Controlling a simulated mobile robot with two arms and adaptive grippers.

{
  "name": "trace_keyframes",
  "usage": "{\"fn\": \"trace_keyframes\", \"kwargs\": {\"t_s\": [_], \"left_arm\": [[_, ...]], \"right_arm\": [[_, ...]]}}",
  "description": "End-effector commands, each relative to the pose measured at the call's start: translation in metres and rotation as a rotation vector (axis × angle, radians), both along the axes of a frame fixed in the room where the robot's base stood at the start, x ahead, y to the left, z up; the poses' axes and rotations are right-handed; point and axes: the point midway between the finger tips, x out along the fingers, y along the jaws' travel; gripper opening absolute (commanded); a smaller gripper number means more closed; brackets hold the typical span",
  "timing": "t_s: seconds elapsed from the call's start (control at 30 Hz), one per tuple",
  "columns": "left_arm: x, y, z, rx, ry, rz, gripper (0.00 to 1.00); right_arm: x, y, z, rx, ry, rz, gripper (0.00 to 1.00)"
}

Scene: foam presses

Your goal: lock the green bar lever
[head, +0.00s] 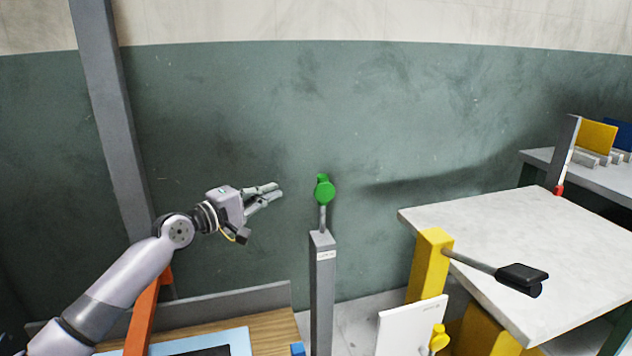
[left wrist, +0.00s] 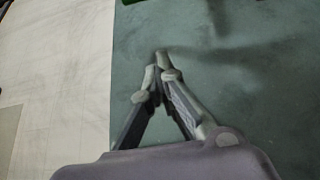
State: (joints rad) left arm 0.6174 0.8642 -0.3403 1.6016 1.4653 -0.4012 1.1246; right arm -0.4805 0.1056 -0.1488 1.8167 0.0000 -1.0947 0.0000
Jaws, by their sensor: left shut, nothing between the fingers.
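The green bar lever (head: 324,192) has a rounded green knob on a thin grey rod. The rod stands about upright on top of a grey post (head: 322,285) with a small white label. My left gripper (head: 279,189) is to the left of the green knob at about its height, with its fingertips pointing right toward it. In the picture a gap separates the fingertips from the knob; the depth between them is hard to judge. My right gripper is not in view.
A black-handled lever (head: 522,278) sticks out from a yellow post (head: 430,262) beside a pale table (head: 570,235). A yellow knob (head: 439,338) is low by a white panel (head: 405,325). An orange bar (head: 143,315) and wooden surface (head: 275,333) are below my left arm.

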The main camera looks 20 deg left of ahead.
Motion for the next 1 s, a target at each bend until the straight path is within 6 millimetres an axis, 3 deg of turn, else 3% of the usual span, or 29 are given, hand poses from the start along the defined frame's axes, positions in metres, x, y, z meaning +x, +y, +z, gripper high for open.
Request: {"fn": "trace_keyframes", "kwargs": {"t_s": [0.37,0.67,0.9,1.0], "left_arm": [[0.006,-0.003,0.000,0.001,0.000,-0.001,0.00],[0.051,-0.026,0.000,0.001,0.000,-0.002,0.00],[0.088,-0.043,-0.002,0.002,0.000,-0.002,0.00],[0.087,-0.048,0.000,0.008,0.002,-0.002,0.00]], "right_arm": [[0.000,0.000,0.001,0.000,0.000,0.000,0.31],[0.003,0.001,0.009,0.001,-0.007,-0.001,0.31],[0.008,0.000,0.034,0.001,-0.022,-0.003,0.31],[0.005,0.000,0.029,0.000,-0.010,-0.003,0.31]]}}
